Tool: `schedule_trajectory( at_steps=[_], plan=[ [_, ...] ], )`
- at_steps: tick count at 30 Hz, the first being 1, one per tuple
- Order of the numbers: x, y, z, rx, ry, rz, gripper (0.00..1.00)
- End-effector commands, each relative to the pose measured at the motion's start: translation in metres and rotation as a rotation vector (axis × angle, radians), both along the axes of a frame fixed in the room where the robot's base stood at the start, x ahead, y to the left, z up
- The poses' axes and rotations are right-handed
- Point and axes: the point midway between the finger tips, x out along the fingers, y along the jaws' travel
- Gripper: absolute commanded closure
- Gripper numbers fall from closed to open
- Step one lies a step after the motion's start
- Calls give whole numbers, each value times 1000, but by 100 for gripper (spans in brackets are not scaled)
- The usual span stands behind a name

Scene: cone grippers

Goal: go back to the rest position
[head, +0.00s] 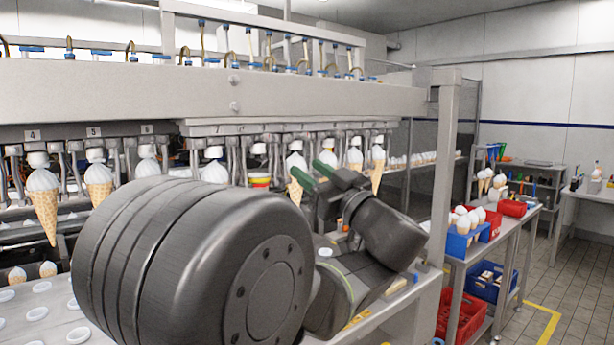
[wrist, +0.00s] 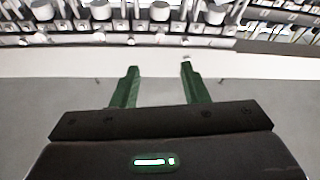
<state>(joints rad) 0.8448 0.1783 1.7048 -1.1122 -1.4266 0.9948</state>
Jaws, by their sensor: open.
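My gripper (wrist: 159,80) shows in the wrist view with its two green fingers spread apart and nothing between them. In the head view my gripper (head: 314,178) is just in front of the row of hanging cones, right of centre. A cone (head: 297,172) hangs close behind the fingertips in that view; I cannot tell whether they touch it. My dark arm links hide part of the machine and its lower deck.
The machine's beam (head: 230,95) runs across above the cones. A cone (head: 43,205) hangs at the left. A steel cart (head: 510,222) at the right holds a blue bin (head: 460,244) of white-topped cones. Tiled floor (head: 575,285) is free at the far right.

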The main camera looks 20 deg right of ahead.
Motion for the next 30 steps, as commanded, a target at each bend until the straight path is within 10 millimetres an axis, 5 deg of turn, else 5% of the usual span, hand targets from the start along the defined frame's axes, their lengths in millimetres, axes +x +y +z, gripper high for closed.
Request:
schedule_trajectory(
  at_steps=[8, 30],
  plan=[
    [18, 9, 9, 0, 1, 4, 60],
    [118, 55, 53, 0, 0, 2, 60]
  ],
)
